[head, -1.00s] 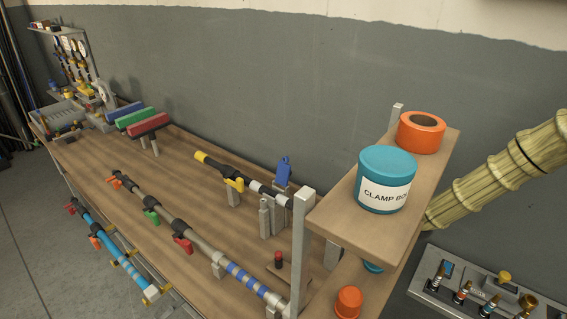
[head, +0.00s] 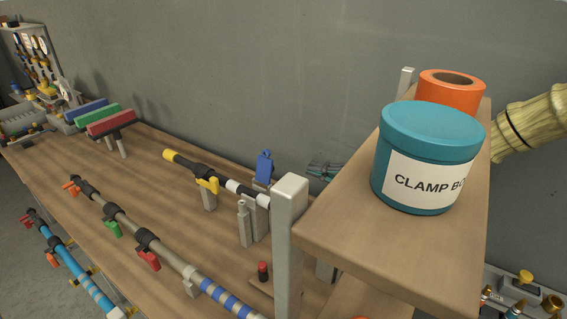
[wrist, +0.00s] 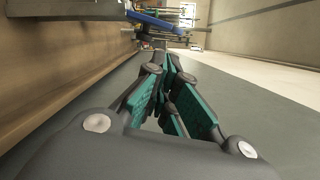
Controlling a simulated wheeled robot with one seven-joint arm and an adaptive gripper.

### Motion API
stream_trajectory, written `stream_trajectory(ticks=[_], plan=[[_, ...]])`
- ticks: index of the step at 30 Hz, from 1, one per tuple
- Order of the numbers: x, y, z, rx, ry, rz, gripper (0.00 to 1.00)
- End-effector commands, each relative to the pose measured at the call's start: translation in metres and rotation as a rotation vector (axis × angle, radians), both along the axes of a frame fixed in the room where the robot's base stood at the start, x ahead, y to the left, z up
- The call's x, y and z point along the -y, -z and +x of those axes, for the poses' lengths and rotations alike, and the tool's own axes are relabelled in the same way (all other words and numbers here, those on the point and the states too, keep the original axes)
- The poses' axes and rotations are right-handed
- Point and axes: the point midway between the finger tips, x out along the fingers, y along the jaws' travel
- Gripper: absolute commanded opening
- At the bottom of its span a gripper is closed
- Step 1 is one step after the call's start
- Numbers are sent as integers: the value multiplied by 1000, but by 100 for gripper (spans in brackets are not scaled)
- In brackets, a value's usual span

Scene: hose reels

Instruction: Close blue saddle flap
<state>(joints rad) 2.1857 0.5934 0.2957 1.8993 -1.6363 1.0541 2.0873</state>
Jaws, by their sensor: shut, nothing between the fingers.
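The blue saddle flap (head: 264,167) stands upright, open, on a grey saddle post (head: 260,212) at the right end of the black-and-white pipe (head: 228,185) with the yellow end. In the wrist view the flap (wrist: 157,20) shows as a blue plate at the top, beyond my fingertips. My gripper (wrist: 170,60) is shut and empty, its teal-padded fingers together. In the head view a small part of my gripper (head: 325,170) shows right of the flap, near the wall and apart from it. The shelf post and shelf hide the rest.
A shelf (head: 335,235) on a grey post (head: 290,245) stands in front at right, bearing a teal clamp tub (head: 430,155) and an orange roll (head: 452,88). A red-topped peg (head: 263,272) stands below the saddle. The grey wall runs close behind.

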Motion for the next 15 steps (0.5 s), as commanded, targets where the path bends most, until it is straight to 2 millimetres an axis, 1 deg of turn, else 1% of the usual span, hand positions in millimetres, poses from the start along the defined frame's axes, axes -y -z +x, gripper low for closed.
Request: stream_trajectory(ticks=[5, 15], plan=[[-22, -2, 5, -10, -19, 2, 0], [-74, -6, 26, -8, -22, 3, 0]])
